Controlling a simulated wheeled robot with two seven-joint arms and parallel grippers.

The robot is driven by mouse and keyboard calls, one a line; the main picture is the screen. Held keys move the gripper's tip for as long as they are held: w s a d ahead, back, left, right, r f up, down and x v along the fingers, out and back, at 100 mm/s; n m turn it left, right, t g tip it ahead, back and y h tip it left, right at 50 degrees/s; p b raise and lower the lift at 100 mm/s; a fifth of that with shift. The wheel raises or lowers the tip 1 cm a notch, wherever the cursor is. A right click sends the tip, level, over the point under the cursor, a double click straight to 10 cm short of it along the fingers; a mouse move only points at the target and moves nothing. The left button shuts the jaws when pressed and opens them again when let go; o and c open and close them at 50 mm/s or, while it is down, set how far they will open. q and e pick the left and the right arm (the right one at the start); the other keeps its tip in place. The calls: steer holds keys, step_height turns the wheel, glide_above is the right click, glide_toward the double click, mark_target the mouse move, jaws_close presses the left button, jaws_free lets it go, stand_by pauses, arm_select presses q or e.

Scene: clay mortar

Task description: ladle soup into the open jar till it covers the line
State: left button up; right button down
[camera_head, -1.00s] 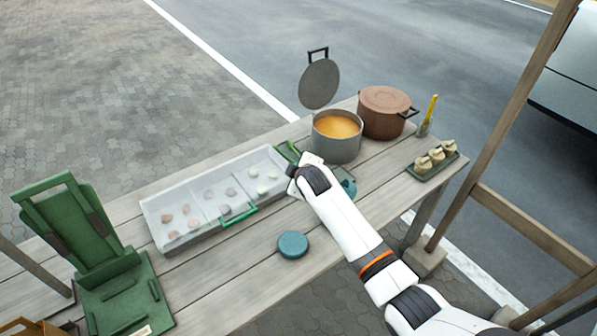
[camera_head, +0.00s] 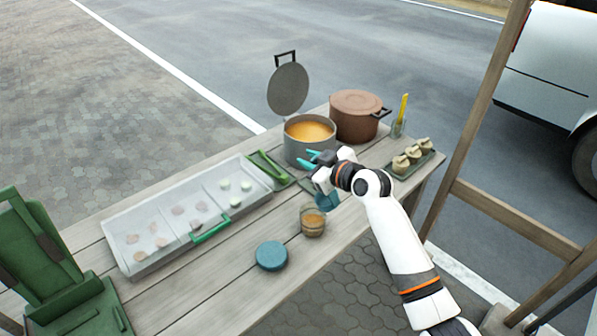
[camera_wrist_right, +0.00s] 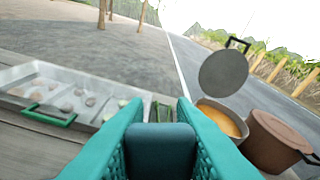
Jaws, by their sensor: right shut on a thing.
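The open glass jar (camera_head: 313,224) stands on the table with brown-orange soup in it; its line is too small to make out. The grey pot (camera_head: 309,150) behind it holds orange soup and also shows in the right wrist view (camera_wrist_right: 222,122). My right gripper (camera_head: 311,160), with teal fingers, is between pot and jar, shut on what looks like the ladle's handle. The ladle's blue bowl (camera_head: 327,202) shows below the gripper, just behind and right of the jar. In the right wrist view a dark block (camera_wrist_right: 160,150) sits between the fingers. My left gripper is out of view.
A blue round lid (camera_head: 271,256) lies in front of the jar. A clear tray (camera_head: 125,243) with round pieces is to the left. The grey pot lid (camera_head: 288,88) stands raised behind the pot. A brown lidded pot (camera_head: 355,118) and a small green tray (camera_head: 428,160) are to the right.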

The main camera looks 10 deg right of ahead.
steer(key=s+d+m+t+y+b, duration=0.1)
steer(key=d+m+t+y+b, duration=0.1)
steer(key=d+b, duration=0.4)
steer(key=m+b, duration=0.1)
steer(key=b, duration=0.3)
steer(key=shift+f, duration=0.25)
steer(key=shift+s+r, duration=0.1)
steer(key=shift+r, duration=0.05)
step_height(320, 180, up, 5)
steer(key=p, duration=0.3)
steer(key=shift+p, duration=0.3)
stand_by(1.6)
